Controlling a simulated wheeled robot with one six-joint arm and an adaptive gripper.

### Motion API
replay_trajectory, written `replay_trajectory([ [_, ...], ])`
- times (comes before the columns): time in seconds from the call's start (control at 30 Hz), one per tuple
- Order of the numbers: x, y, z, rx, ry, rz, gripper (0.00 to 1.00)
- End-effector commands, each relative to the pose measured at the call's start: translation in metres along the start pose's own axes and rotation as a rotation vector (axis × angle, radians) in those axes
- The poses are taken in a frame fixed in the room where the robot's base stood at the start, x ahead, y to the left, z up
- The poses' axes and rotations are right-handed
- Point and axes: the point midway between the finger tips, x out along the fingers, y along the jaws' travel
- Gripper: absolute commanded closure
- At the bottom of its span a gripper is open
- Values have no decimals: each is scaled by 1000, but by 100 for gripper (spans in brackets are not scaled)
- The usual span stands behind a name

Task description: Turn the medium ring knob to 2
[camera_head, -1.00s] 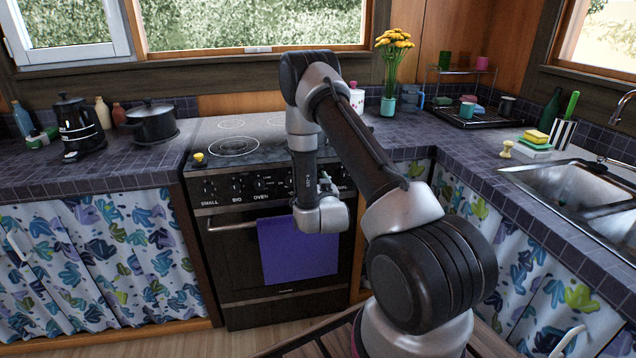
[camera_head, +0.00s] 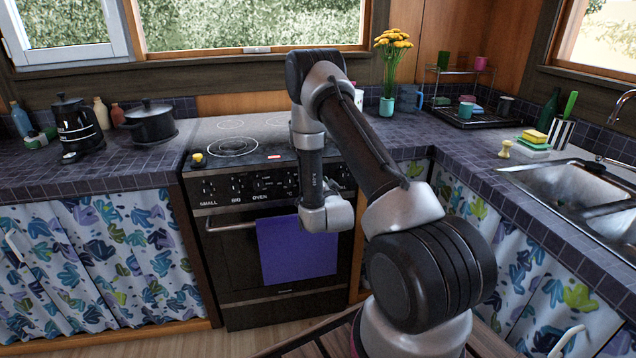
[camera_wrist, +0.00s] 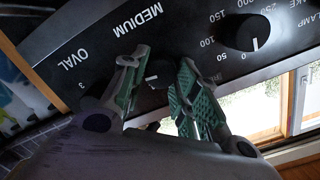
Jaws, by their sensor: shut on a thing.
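The medium ring knob (camera_wrist: 159,74) is a dark round knob on the black stove panel, near the MEDIUM label in the wrist view. My gripper (camera_wrist: 161,68) is shut on it, with one green-padded finger on each side. A small pale mark shows on the knob, but the numbers around it are hidden or too small to read, so I cannot tell its setting. In the head view, my arm hides the gripper and this knob. The stove (camera_head: 225,192) has a row of knobs along its front, labelled SMALL, BIG and OVEN at the left.
The oven temperature knob (camera_wrist: 246,33) is right of my gripper in the wrist view. A purple towel (camera_head: 297,250) hangs on the oven door below my wrist. A small red light (camera_head: 274,157) shows on the cooktop. A black pot (camera_head: 151,122) stands left on the counter.

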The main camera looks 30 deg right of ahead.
Motion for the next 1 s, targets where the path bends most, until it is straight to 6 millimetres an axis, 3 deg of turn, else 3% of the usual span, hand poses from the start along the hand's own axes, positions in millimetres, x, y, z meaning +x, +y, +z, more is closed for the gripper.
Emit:
replay_trajectory([
  [0.47,0,0,0,15,-2,0,94],
  [0.5,0,0,0,15,-2,0,68],
  [0.6,0,0,0,15,-2,0,50],
  [1.0,-5,0,0,15,-2,0,48],
])
